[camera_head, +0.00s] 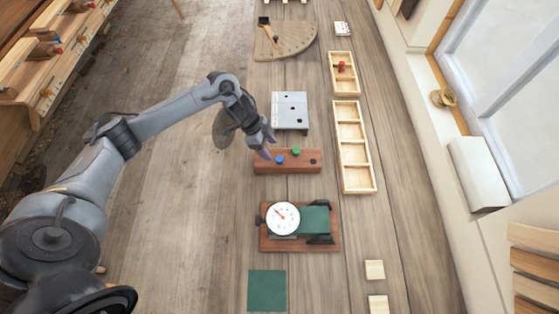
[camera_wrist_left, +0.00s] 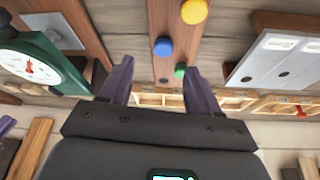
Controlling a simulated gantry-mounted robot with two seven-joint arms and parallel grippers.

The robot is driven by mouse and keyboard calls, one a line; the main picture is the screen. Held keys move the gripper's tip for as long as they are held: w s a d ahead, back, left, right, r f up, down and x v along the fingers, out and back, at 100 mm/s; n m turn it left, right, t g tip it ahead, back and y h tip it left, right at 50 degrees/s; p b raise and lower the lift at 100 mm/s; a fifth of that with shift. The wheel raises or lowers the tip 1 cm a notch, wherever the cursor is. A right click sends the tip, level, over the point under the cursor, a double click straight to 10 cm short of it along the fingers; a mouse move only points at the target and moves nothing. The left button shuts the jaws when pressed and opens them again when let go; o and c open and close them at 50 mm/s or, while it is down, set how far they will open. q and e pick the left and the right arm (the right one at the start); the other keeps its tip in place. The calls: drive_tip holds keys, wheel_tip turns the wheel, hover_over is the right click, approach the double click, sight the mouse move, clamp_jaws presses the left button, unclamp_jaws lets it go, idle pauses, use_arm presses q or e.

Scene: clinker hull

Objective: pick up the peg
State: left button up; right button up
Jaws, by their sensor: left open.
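A brown wooden block (camera_head: 300,169) lies across the bench with a blue peg (camera_head: 280,159) and a green peg (camera_head: 296,150) standing in it, and a dark hole at its right end. The left wrist view shows the blue peg (camera_wrist_left: 163,46), the green peg (camera_wrist_left: 180,71) and a yellow peg (camera_wrist_left: 194,11) in the block. My left gripper (camera_head: 268,145) is open and empty, above the block's left part near the blue peg. It hides the yellow peg in the head view. My right gripper is not in view.
A grey metal plate with holes (camera_head: 290,125) stands just behind the block. A dial gauge (camera_head: 283,218) on a wooden base stands in front. Pale compartment trays (camera_head: 338,147) stand to the right, the far one holding a red item (camera_head: 341,66). A green square (camera_head: 267,290) lies at the front.

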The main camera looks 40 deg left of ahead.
sight(279, 159)
use_arm(q)
drive_tip(key=shift+w+p+x, duration=0.15)
drive_tip(key=shift+p+x, duration=0.05)
drive_tip(key=shift+x, duration=1.65)
drive_tip(key=shift+w+p+x, duration=0.15)
drive_tip(key=shift+x, duration=1.65)
drive_tip(key=shift+a, duration=0.1)
drive_tip(key=c, duration=1.1)
drive_tip(key=shift+r, duration=0.2)
drive_tip(key=shift+r, duration=0.55)
drive_tip(key=r, duration=0.1)
drive_tip(key=d+r, duration=0.1)
drive_tip(key=r, duration=0.1)
drive_tip(key=w+d+r+b, duration=0.1)
drive_tip(key=d+r, duration=0.5)
drive_tip(key=d, duration=0.4)
drive_tip(key=shift+w+d+r, duration=0.15)
drive_tip(key=shift+d+r, duration=0.15)
